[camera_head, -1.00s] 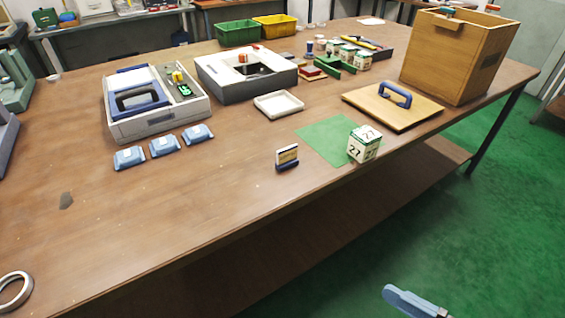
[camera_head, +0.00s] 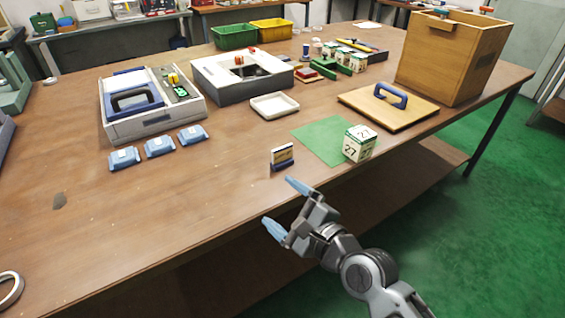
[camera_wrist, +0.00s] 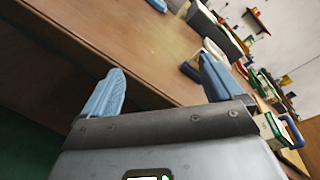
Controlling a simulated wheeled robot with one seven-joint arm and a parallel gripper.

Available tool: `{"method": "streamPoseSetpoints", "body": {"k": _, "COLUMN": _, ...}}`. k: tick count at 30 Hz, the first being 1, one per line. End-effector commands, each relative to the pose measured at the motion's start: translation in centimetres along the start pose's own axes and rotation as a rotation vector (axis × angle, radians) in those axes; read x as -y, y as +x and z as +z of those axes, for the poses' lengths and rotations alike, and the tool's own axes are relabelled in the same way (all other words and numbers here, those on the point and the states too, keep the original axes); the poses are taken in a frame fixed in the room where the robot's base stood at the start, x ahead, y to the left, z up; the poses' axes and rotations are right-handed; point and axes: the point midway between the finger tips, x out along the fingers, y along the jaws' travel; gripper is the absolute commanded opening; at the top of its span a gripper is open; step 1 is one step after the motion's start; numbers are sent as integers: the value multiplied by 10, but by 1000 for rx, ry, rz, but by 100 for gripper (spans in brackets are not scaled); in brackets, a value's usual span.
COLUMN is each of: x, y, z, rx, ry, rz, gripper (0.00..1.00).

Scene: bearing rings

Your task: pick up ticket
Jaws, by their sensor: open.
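The ticket (camera_head: 282,153) is a small card, cream with a dark band and an orange stripe, standing upright in a dark blue holder (camera_head: 280,167) near the table's front edge. My gripper (camera_head: 277,201) has light blue fingers, spread open and empty. It is at the table's front edge, just in front of the holder and apart from it in the head view. In the wrist view, a dark blue piece that looks like the holder (camera_wrist: 190,71) shows beside the right finger, which partly covers that area.
A green mat (camera_head: 318,136) with a numbered white-green cube (camera_head: 359,144) lies right of the ticket. A wooden lid (camera_head: 388,112) and box (camera_head: 450,60) stand right.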

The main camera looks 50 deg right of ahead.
Motion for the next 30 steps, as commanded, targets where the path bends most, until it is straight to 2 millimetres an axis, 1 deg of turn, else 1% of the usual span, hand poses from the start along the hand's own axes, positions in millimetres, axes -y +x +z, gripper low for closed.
{"method": "streamPoseSetpoints", "body": {"k": 1, "x": 14, "y": 19, "z": 0, "rx": 16, "ry": 110, "rz": -16, "gripper": 94}}
{"method": "streamPoseSetpoints", "body": {"k": 2, "x": 20, "y": 28, "z": 0, "rx": 24, "ry": 176, "rz": -19, "gripper": 94}}
{"method": "streamPoseSetpoints", "body": {"k": 3, "x": 25, "y": 37, "z": -15, "rx": 26, "ry": 288, "rz": -42, "gripper": 94}}
{"method": "streamPoseSetpoints", "body": {"k": 4, "x": 31, "y": 43, "z": -24, "rx": 30, "ry": 371, "rz": -61, "gripper": 94}}
{"method": "streamPoseSetpoints", "body": {"k": 7, "x": 53, "y": 57, "z": -42, "rx": 55, "ry": 593, "rz": -107, "gripper": 94}}
{"method": "streamPoseSetpoints", "body": {"k": 9, "x": 64, "y": 63, "z": -51, "rx": 71, "ry": 704, "rz": -128, "gripper": 94}}
{"method": "streamPoseSetpoints", "body": {"k": 12, "x": 75, "y": 68, "z": -57, "rx": 88, "ry": 795, "rz": -145, "gripper": 94}}
{"method": "streamPoseSetpoints", "body": {"k": 15, "x": 80, "y": 75, "z": -58, "rx": 94, "ry": 824, "rz": -149, "gripper": 94}}
{"method": "streamPoseSetpoints", "body": {"k": 23, "x": 85, "y": 100, "z": -56, "rx": 94, "ry": 822, "rz": -147, "gripper": 94}}
{"method": "streamPoseSetpoints", "body": {"k": 30, "x": 92, "y": 132, "z": -54, "rx": 93, "ry": 821, "rz": -147, "gripper": 94}}
